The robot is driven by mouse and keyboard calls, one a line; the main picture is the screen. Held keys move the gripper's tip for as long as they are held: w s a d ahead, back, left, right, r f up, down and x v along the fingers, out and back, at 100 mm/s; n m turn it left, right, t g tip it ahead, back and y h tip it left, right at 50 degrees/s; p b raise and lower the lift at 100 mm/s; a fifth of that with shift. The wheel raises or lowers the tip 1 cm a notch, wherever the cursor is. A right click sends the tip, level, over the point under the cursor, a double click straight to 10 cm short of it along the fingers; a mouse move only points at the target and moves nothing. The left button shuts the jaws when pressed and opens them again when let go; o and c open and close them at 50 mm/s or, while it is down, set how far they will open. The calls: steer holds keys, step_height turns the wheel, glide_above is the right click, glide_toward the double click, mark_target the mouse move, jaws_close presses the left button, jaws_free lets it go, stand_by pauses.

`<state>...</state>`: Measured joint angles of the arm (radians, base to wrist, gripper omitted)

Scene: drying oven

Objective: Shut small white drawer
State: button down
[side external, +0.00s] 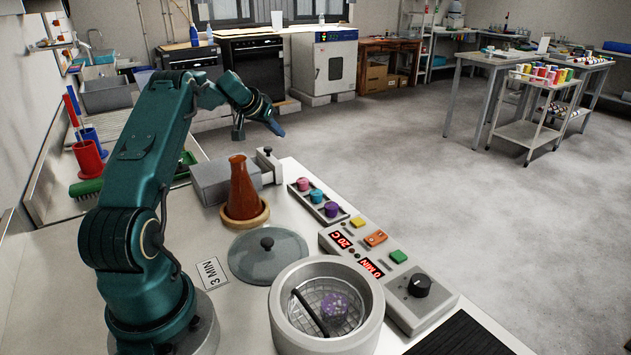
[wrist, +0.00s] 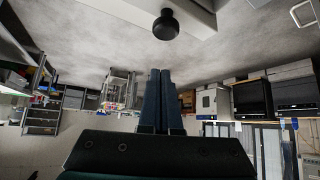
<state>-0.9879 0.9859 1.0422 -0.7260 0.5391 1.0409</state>
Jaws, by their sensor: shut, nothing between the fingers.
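The small white drawer (side external: 269,167) is in a low light-grey box (side external: 217,183) on the bench, behind the brown flask. Its front panel stands out from the box, so it looks partly open. A dark round knob on its front shows in the side view, and the knob (wrist: 166,24) is at the top of the wrist view with the pale drawer front (wrist: 120,12) around it. My gripper (side external: 279,131) is in the air above the drawer front, apart from it. Its blue fingers (wrist: 160,74) are together and empty.
A brown flask (side external: 242,190) on a wooden ring stands close in front of the box. A rack of coloured jars (side external: 318,200), a grey lid (side external: 268,255), a round basket vessel (side external: 327,310) and a control panel (side external: 390,275) are nearer. Open floor lies beyond the bench.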

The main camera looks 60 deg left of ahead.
mark_target(265, 153)
steer(key=shift+s+d+f, duration=0.25)
steer(key=shift+s, duration=0.25)
steer(key=shift+s+d+f, duration=0.2)
steer(key=shift+s+d, duration=0.05)
steer(key=shift+s, duration=0.3)
steer(key=shift+s+d+f, duration=0.25)
steer(key=shift+s, duration=0.25)
steer(key=shift+s, duration=2.2)
steer(key=shift+w+f, duration=0.1)
